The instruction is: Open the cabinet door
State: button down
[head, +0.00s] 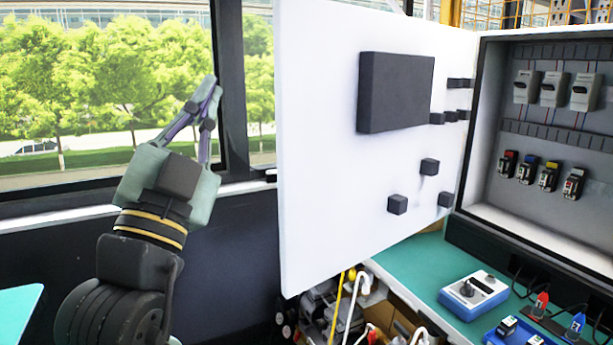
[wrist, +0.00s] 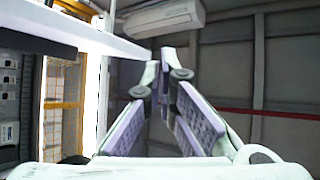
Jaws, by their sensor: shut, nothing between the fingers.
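The cabinet door (head: 330,190) is a large white panel in the head view, swung wide open to the left of the cabinet (head: 470,190). A dark rectangular block and several small dark blocks sit on its face. The cabinet's inside is exposed, with rows of breakers and coloured components. My gripper (head: 213,88) is to the left of the door's free edge, pointing up, shut and empty, with a visible gap to the door in the picture. In the wrist view the shut fingertips (wrist: 160,62) show, with a white edge (wrist: 95,35), probably the door's, at the upper left.
A teal bench (head: 415,265) below the cabinet holds a blue-and-grey control box (head: 473,296) and connectors at the right. Cables and equipment lie under the door. A window with a dark frame (head: 231,90) stands behind my gripper.

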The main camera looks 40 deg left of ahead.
aim_at(291, 169)
jog(key=w+d+f+m+g+h, duration=0.1)
jog(key=d+f+m+g+h, duration=0.5)
jog(key=f+m+h, duration=0.65)
jog(key=shift+m+t+y, duration=0.3)
jog(key=shift+m+y, duration=0.25)
jog(key=shift+m, duration=0.1)
jog(key=w+a+p, duration=0.1)
jog(key=w, duration=0.2)
jog(key=w+r+p, duration=0.1)
jog(key=w, duration=0.3)
jog(key=w+a+r+p, duration=0.1)
jog(key=w+p, duration=0.1)
jog(key=w, duration=0.1)
jog(key=shift+w+a+r, duration=0.2)
jog(key=shift+a+r, duration=0.05)
jog(key=shift+a, duration=0.05)
jog(key=shift+w+a+f, duration=0.1)
jog(key=shift+a+f, duration=0.05)
jog(key=shift+a, duration=0.35)
